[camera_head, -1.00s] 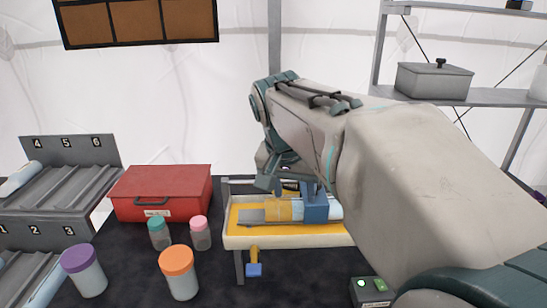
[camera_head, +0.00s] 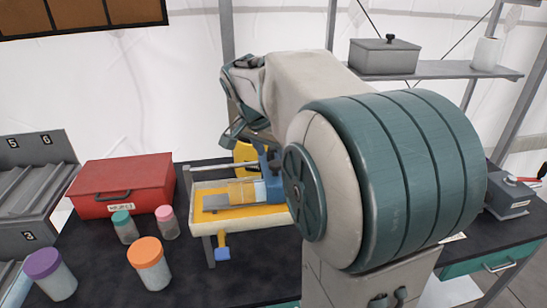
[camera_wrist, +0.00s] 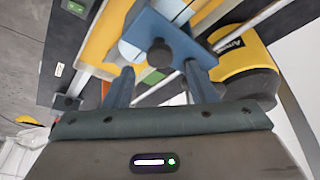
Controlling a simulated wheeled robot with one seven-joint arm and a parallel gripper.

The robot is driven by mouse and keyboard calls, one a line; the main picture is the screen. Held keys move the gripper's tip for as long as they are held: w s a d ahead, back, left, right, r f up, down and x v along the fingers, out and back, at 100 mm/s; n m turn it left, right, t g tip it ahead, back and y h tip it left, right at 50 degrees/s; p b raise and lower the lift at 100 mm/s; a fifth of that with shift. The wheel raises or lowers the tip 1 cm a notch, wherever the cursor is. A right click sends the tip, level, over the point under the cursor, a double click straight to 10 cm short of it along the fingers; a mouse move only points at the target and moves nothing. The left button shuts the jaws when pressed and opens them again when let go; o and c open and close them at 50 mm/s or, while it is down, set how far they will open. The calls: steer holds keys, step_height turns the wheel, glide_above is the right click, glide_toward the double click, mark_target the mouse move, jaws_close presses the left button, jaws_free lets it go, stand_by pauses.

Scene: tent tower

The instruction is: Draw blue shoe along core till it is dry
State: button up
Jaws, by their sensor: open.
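The blue shoe (camera_head: 268,166) sits over the core (camera_head: 242,192) in the yellow-lined tray (camera_head: 262,217). The core shows a grey end, an amber stretch and a pale blue part beside the shoe; its right end is hidden by my arm. In the wrist view the blue shoe (camera_wrist: 172,40) lies just ahead of my gripper (camera_wrist: 160,72). The fingers are apart, one on each side of the shoe's near part; I cannot tell whether they touch it. Pale core surface (camera_wrist: 128,50) shows beside the shoe. Wetness cannot be made out.
A metal rod (camera_head: 217,176) runs along the tray's back. A yellow and black reel (camera_wrist: 245,68) stands close to the gripper. A blue-ended yellow handle (camera_head: 223,253) hangs at the tray's front. A red box (camera_head: 122,187) and several lidded jars stand left.

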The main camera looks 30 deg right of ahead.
mark_target(273, 169)
steer(key=shift+x, duration=1.75)
